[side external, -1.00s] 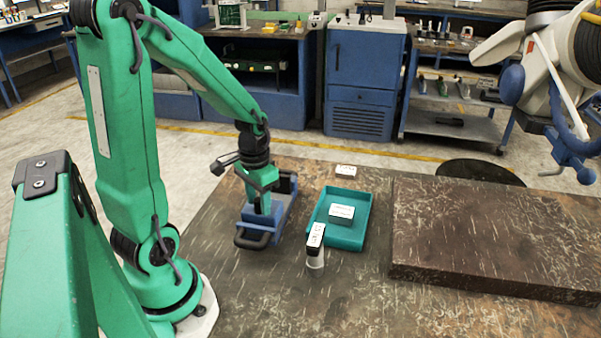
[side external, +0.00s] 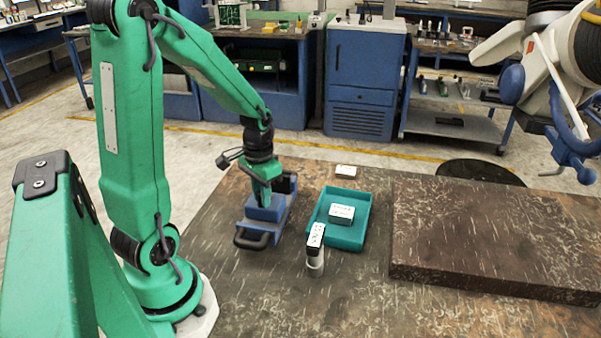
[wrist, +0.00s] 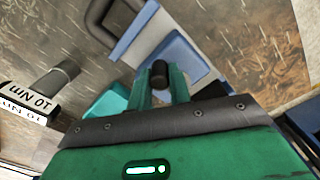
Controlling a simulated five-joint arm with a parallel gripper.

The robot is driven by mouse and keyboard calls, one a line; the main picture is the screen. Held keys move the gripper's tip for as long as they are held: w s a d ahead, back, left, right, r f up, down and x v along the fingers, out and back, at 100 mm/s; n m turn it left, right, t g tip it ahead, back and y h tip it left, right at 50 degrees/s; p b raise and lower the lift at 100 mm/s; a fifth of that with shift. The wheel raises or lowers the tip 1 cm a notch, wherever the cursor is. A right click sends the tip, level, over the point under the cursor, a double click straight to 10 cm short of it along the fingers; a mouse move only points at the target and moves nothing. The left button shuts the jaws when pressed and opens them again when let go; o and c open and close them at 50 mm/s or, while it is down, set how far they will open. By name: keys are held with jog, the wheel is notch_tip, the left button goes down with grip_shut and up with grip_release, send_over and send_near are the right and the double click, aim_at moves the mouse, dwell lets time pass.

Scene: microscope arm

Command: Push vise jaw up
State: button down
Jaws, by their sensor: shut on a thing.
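The blue vise (side external: 279,222) stands on the table in the side view, with a dark loop handle (side external: 252,240) at its near end. Its blue jaw block (side external: 264,211) shows just in front of my gripper (side external: 264,196), which points down over the vise. In the wrist view, my gripper (wrist: 160,82) has its two green fingers on either side of a short black cylinder (wrist: 159,70) and is shut on it. The blue jaw block (wrist: 182,57) lies just beyond the fingertips. The exact contact between fingers and vise is hidden in the side view.
A teal tray (side external: 363,232) holding a small labelled box (side external: 341,214) is right of the vise. A thick slab (side external: 480,230) fills the right.

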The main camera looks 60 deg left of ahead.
jog(key=w+a, duration=0.4)
jog(key=shift+r, duration=0.1)
jog(key=c, duration=1.3)
grip_release()
jog(key=shift+d, duration=0.1)
notch_tip(320, 180, up, 8)
